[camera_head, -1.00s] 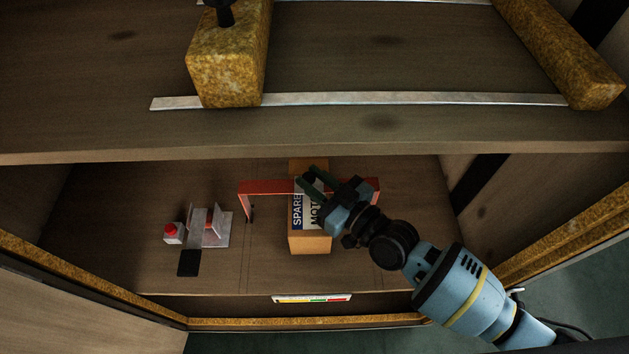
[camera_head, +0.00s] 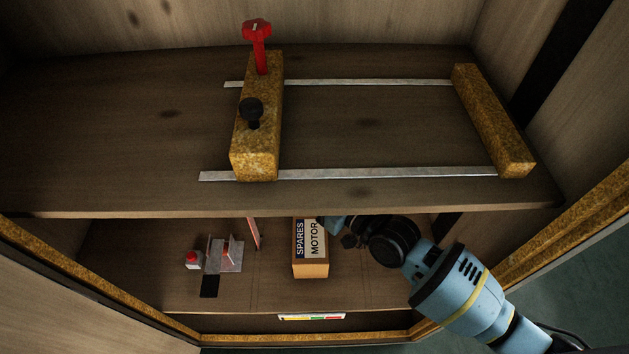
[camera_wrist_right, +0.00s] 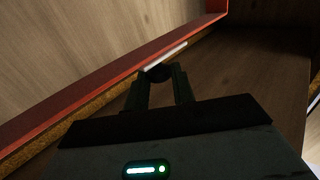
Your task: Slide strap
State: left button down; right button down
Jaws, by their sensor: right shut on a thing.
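In the head view, the red strap (camera_head: 254,234) is in the lower compartment. Only its left leg shows, left of the cardboard box; the upper shelf's front edge hides the rest. In the right wrist view the red strap (camera_wrist_right: 110,78) runs diagonally past my gripper. My right gripper (camera_wrist_right: 160,82) is shut on a dark round knob (camera_wrist_right: 158,72) close beside the strap. A thin white bar (camera_wrist_right: 166,56) lies just beyond the knob. In the head view my right arm reaches in from the right and its fingertips are hidden under the shelf. My left gripper is not in view.
The spares box (camera_head: 311,268) stands near my right wrist. A metal bracket (camera_head: 228,262), a red-capped bottle (camera_head: 193,262) and a black pad (camera_head: 209,286) sit left of it. The upper shelf (camera_head: 370,195) overhangs, carrying a wooden block (camera_head: 256,150) on metal rails.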

jog(key=shift+r, duration=0.15)
jog(key=c, duration=1.2)
grip_release()
jog(key=shift+o, duration=0.2)
jog(key=v, duration=0.8)
jog(key=shift+a, duration=0.15)
jog(key=shift+d, duration=0.2)
